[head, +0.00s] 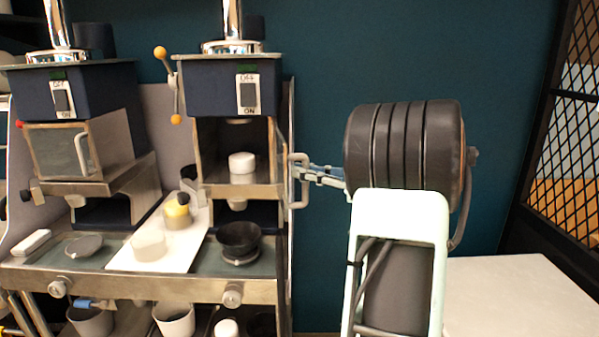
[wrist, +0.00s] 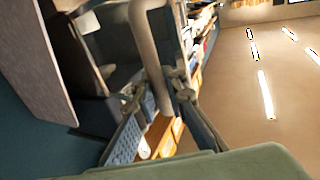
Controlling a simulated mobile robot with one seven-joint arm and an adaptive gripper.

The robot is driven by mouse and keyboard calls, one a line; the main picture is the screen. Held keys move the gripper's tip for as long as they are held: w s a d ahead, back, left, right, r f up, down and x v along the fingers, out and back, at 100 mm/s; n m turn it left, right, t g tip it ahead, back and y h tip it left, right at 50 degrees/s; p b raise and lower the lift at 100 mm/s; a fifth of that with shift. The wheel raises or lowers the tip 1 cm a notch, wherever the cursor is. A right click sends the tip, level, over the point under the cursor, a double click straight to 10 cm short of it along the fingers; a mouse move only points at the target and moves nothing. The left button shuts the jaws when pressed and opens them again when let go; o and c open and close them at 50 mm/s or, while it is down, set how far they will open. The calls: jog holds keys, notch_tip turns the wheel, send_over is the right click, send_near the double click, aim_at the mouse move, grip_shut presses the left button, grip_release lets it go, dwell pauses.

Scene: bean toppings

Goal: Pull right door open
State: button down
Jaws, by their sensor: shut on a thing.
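The right machine (head: 228,92) has its front opening uncovered, with a white cylinder (head: 242,163) inside. Its right door (head: 281,150) stands open, seen nearly edge-on at the right of the opening. The door's metal handle (head: 299,204) sticks out to the right. My gripper (head: 299,172) reaches it from the right and is shut on the handle. In the wrist view the handle (wrist: 146,45) is a thick tube running down between the fingers of my gripper (wrist: 158,95). The fingertips are partly hidden behind it.
The left machine (head: 62,92) has its windowed door (head: 65,150) closed. A white board (head: 140,262) with small containers lies on the metal counter below. A dark cup (head: 240,238) stands under the right machine. A black mesh frame (head: 570,130) and white surface (head: 515,295) are at right.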

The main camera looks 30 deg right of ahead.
jog(key=shift+s+f, duration=0.1)
jog(key=shift+f, duration=0.15)
jog(key=c, duration=2)
grip_release()
jog(key=shift+s+r, duration=0.15)
jog(key=v, duration=1.1)
jog(key=shift+s+d, duration=0.3)
jog(key=shift+r, duration=0.1)
